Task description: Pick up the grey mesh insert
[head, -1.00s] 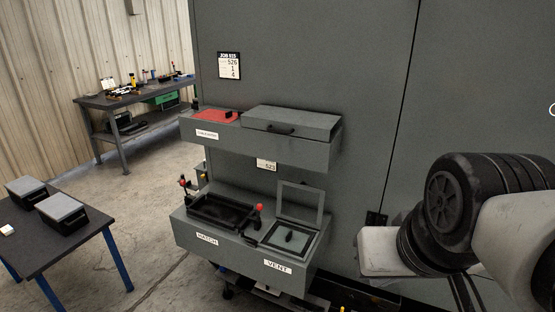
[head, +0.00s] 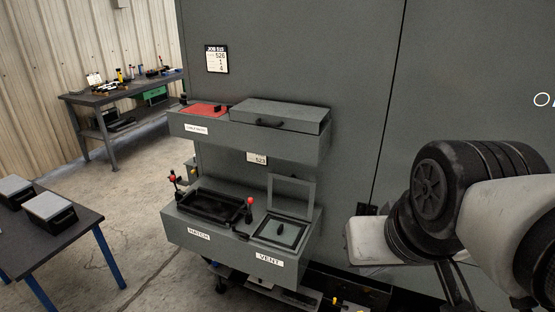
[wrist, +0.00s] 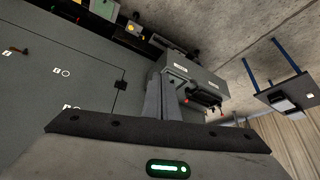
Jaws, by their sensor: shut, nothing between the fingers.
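No part can be made out for certain as the grey mesh insert. At the VENT bay (head: 283,260) in the head view, a pale-framed opening holds a grey panel (head: 281,234) with a small dark piece on it; a mesh texture cannot be told at this size. A square frame (head: 291,178) stands upright behind it. My gripper (wrist: 172,84) shows in the wrist view, fingers shut and empty, well away from the bays. In the head view my arm is at the right and its fingers cannot be made out.
The HATCH bay (head: 187,226) with a dark opening and red-tipped clamps is left of VENT. Above is a shelf with a red panel (head: 203,109) and a closed grey lid (head: 281,113). A table (head: 78,252) with black boxes (head: 50,213) is at left, a workbench (head: 130,92) behind.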

